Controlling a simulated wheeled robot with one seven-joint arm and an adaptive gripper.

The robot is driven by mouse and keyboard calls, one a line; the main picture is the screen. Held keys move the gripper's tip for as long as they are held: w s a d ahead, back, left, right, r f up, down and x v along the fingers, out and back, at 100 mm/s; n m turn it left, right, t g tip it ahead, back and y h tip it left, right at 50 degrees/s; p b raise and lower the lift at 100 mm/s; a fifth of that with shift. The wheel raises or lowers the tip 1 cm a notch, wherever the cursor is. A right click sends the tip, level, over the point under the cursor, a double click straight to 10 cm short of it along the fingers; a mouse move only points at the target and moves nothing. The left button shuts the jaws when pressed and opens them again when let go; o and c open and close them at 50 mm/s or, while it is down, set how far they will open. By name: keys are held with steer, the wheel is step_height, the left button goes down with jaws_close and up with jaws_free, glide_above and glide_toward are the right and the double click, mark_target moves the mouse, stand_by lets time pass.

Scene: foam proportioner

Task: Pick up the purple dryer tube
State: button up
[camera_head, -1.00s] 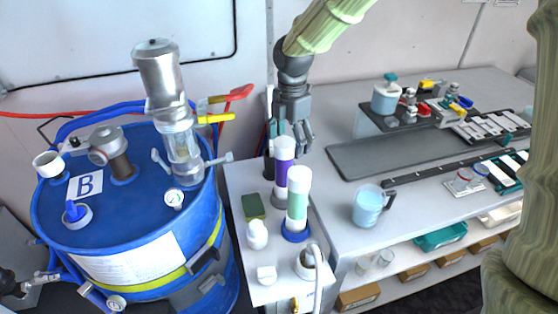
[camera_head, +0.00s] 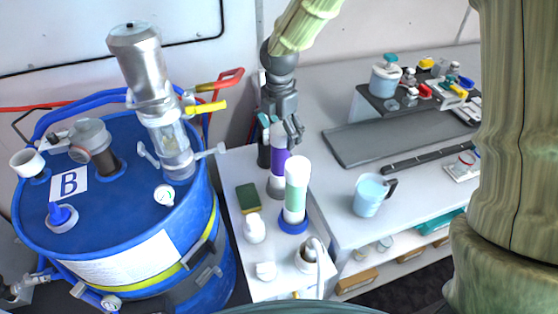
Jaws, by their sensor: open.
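The purple dryer tube (camera_head: 279,164) stands upright on a small white side table (camera_head: 246,178), with a white cap and a grey base. Its lower right side is partly covered by a green tube (camera_head: 297,190) with a white cap and a blue base, standing in front of it. My gripper (camera_head: 279,135) points down at the purple tube's top, with its fingers open to either side of the cap. From this view I cannot tell whether the fingers touch the tube.
A large blue drum (camera_head: 115,220) marked B stands close on the left. A green sponge (camera_head: 247,197) and a white bottle (camera_head: 254,229) are on the side table. A blue mug (camera_head: 369,195) and a grey tray (camera_head: 395,145) are on the bench at right.

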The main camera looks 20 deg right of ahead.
mark_target(280, 146)
steer(key=shift+s+f+p, duration=0.5)
steer(key=shift+f, duration=0.2)
steer(key=shift+w+a+f+p, duration=0.1)
steer(key=shift+f+p, duration=0.05)
steer(key=shift+f, duration=0.5)
steer(key=shift+w+f+p, duration=0.1)
steer(key=shift+f+p, duration=0.05)
steer(key=shift+f, duration=0.45)
steer(key=shift+s+f, duration=0.15)
steer(key=shift+s, duration=0.05)
steer(key=shift+o, duration=0.3)
steer(key=c, duration=1.2)
